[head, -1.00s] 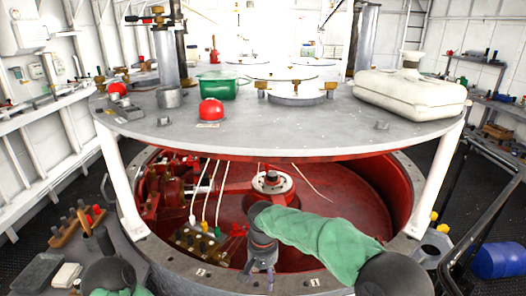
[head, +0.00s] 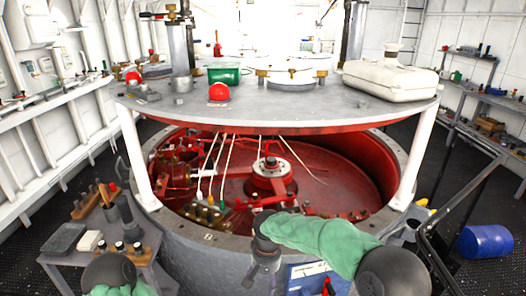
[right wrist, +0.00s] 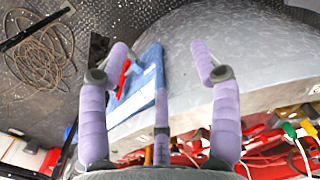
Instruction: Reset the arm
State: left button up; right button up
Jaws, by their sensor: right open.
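My right arm comes in from the lower right in a green sleeve (head: 318,236). My right gripper (head: 262,282) hangs at its end, pointing down in front of the round grey housing (head: 215,252). In the right wrist view, the purple-padded fingers of the right gripper (right wrist: 160,62) are spread apart with nothing between their tips. Behind them the grey curved housing wall (right wrist: 270,45) and a blue panel (right wrist: 150,68) show. Of my left arm, only a dark joint (head: 109,272) and some green sleeve show at the bottom left; its gripper is not in view.
The round upper deck (head: 290,112) holds a white canister (head: 390,80), a green box (head: 224,74) and a red dome (head: 219,92). Red machinery (head: 270,180) fills the opening below. A tool bench (head: 75,262) stands left, a black rail (head: 455,200) and blue drum (head: 485,241) right.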

jog(key=s+d+f+y, duration=0.15)
jog(key=s+f, duration=0.25)
jog(key=f, duration=0.7)
jog(key=s+d+f+m+y, duration=0.1)
jog(key=s+d+f, duration=0.3)
jog(key=s+f, duration=0.4)
jog(key=s+d+f+m+y, duration=0.1)
jog(key=s+d+f, duration=0.3)
jog(key=s+f, duration=0.4)
jog(key=s, duration=0.4)
jog(key=shift+s+f+m+t, duration=0.3)
jog(key=shift+s+f, duration=0.05)
